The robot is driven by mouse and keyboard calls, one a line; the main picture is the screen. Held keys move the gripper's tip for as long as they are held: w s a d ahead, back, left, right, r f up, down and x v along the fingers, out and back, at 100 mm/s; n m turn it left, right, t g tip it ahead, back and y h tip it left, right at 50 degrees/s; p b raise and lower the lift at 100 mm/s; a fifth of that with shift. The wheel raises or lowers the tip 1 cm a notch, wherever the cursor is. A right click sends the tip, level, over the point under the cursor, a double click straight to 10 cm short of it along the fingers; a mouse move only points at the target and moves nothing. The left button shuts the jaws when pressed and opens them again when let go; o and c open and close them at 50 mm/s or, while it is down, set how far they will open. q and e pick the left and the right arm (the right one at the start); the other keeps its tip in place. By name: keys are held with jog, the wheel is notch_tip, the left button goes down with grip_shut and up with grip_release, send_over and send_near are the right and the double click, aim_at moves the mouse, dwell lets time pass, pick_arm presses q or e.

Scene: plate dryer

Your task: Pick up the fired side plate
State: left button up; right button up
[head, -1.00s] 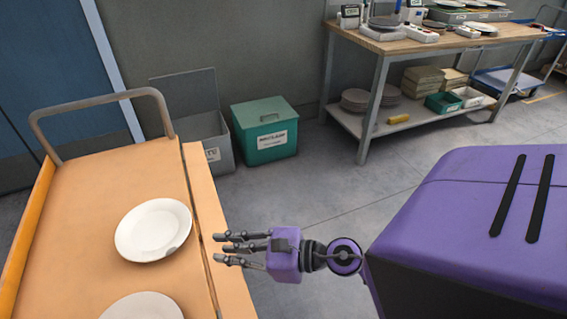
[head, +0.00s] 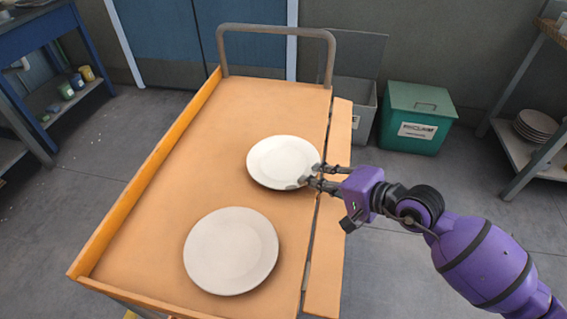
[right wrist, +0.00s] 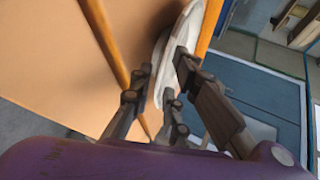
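Two plates lie apart on the orange trolley top (head: 215,165). The far one, a glossy white plate (head: 278,158), has a small grey mark at its lower right rim. The near one, a duller off-white plate (head: 231,251), lies toward the front. The white one looks like the fired side plate. My right gripper (head: 310,178) is at its right rim, fingers pointing left. In the right wrist view, the plate (right wrist: 190,25) shows edge-on between the fingers (right wrist: 164,72), which look apart; contact is unclear. My left gripper is not in view.
A raised orange edge strip (head: 150,165) runs along the trolley's left side, and a grey handle (head: 275,30) stands at its far end. A green lidded bin (head: 417,115) and a grey bin (head: 365,110) stand on the floor behind. A shelf with stacked plates (head: 535,125) is at right.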

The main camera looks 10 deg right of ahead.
jog(key=shift+w+a+f, duration=0.2)
jog(key=shift+w+a, duration=0.1)
jog(key=shift+w, duration=0.1)
grip_shut()
jog(key=shift+r, duration=0.15)
